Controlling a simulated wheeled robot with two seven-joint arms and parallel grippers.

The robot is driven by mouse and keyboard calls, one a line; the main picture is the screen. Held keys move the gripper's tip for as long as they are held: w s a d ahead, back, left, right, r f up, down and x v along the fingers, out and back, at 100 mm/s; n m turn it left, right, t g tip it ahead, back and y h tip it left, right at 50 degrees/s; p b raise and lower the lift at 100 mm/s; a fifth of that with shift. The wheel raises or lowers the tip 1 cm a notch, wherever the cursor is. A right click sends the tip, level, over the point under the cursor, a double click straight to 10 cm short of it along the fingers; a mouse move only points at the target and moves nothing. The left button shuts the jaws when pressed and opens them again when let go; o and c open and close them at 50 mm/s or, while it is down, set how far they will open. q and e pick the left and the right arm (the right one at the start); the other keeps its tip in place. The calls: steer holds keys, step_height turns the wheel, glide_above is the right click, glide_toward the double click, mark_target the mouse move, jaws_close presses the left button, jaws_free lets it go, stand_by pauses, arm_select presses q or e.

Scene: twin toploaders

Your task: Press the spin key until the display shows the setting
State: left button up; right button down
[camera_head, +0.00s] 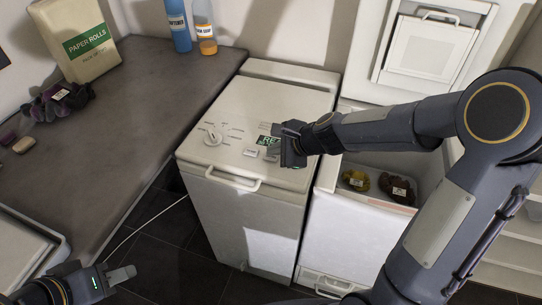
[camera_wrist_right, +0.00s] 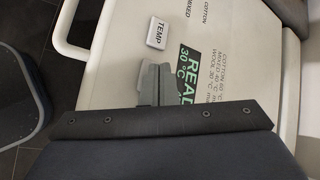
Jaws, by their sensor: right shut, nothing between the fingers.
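The closed left toploader (camera_head: 262,108) has a round program dial (camera_head: 212,138) and a dark display (camera_head: 265,140) with green text on its lid. In the right wrist view the display (camera_wrist_right: 186,58) reads "READ…" and "30 °C", its rest covered by my gripper. A white key marked TEMP (camera_wrist_right: 158,32) lies beside it. No key marked spin is readable; it may be hidden beneath my gripper. My right gripper (camera_head: 290,158) is shut and empty, its fingertips (camera_wrist_right: 155,82) over the panel beside the display; contact cannot be told. My left gripper (camera_head: 122,275) is low at left, its opening unclear.
The right toploader (camera_head: 352,225) stands open with dark and yellow bundles inside. A grey counter (camera_head: 120,105) holds a paper rolls pack (camera_head: 78,42), blue and orange bottles, and a dark purple bundle (camera_head: 58,100). A white handle (camera_head: 220,180) sticks out at the lid's front.

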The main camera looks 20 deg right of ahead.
mark_target(275, 158)
steer(key=shift+f+b, duration=0.35)
steer(key=shift+f, duration=0.05)
stand_by(0.5)
steer(key=shift+r+p, duration=0.75)
steer(key=shift+r, duration=0.05)
step_height(275, 158, up, 5)
steer(key=p, duration=0.5)
steer(key=shift+r, duration=0.1)
stand_by(0.5)
